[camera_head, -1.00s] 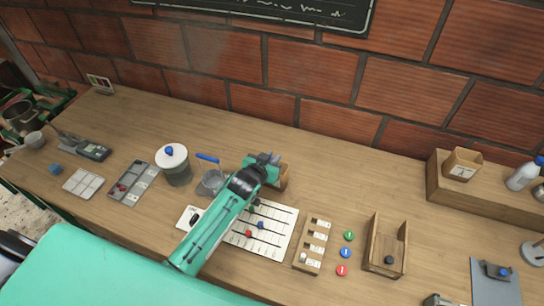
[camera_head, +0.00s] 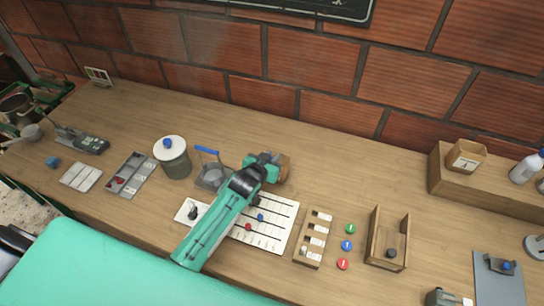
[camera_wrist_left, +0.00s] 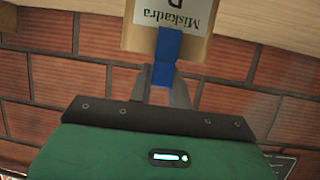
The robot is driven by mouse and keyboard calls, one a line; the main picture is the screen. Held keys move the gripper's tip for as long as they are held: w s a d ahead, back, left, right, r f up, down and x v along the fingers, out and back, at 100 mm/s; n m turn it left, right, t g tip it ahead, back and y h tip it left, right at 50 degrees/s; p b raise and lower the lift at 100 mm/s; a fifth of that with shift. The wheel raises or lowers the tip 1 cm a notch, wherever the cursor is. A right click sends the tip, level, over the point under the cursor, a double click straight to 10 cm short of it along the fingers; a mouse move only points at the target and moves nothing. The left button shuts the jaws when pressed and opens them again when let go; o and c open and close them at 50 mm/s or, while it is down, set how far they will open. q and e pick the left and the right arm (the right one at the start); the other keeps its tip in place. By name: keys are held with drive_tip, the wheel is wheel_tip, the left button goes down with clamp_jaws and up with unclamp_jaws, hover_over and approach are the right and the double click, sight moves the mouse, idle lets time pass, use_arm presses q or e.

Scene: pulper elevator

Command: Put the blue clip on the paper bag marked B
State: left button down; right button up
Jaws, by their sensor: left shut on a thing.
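My left gripper (camera_head: 268,166) is at the back middle of the bench in the head view, in front of a brown paper bag (camera_head: 285,168) that it partly hides. In the left wrist view the gripper (camera_wrist_left: 163,88) is shut on the blue clip (camera_wrist_left: 167,55). The clip's far end overlaps the edge of the paper bag (camera_wrist_left: 200,42). The bag's label reads "Miskadra" upside down, with a large letter, apparently B, partly covered by the clip. I cannot tell whether the clip grips the bag. The clip cannot be made out in the head view. My right gripper is not in view.
Left of the gripper stand a blue-handled container (camera_head: 211,176) and a lidded grey pot (camera_head: 174,160). Another paper bag (camera_head: 466,157) stands on a wooden shelf (camera_head: 440,180) at right. The bench behind the open wooden box (camera_head: 372,240) is clear.

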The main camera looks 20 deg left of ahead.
use_arm(q)
drive_tip(key=c, duration=1.2)
unclamp_jaws()
drive_tip(key=shift+c, duration=0.2)
drive_tip(key=shift+s, duration=0.15)
drive_tip(key=b+v, duration=0.3)
drive_tip(key=v, duration=1)
drive_tip(key=shift+s, duration=0.3)
